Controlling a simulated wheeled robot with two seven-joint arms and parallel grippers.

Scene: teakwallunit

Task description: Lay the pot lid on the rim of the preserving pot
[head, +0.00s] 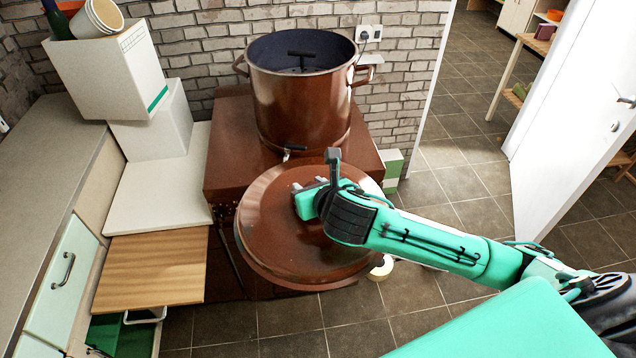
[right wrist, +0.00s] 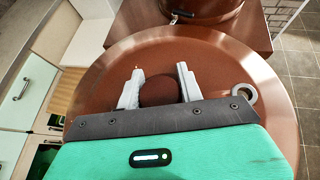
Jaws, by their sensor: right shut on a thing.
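The preserving pot (head: 300,100) is a tall brown pot with a dark inside and two side handles. It stands upright and uncovered on a brown block by the brick wall. The pot lid (head: 265,235) is a wide brown disc, held in front of the block and lower than the pot's rim. My right gripper (head: 300,200) is shut on the lid's knob. In the right wrist view the two fingers stand either side of the round dark knob (right wrist: 158,92), and the lid (right wrist: 100,85) fills most of the picture. My left gripper is not in view.
The brown block (head: 232,130) bears the pot. White boxes (head: 108,70) stand at left beside a grey counter (head: 45,150). A wooden board (head: 152,270) juts out at lower left. An open white door (head: 570,100) is at right.

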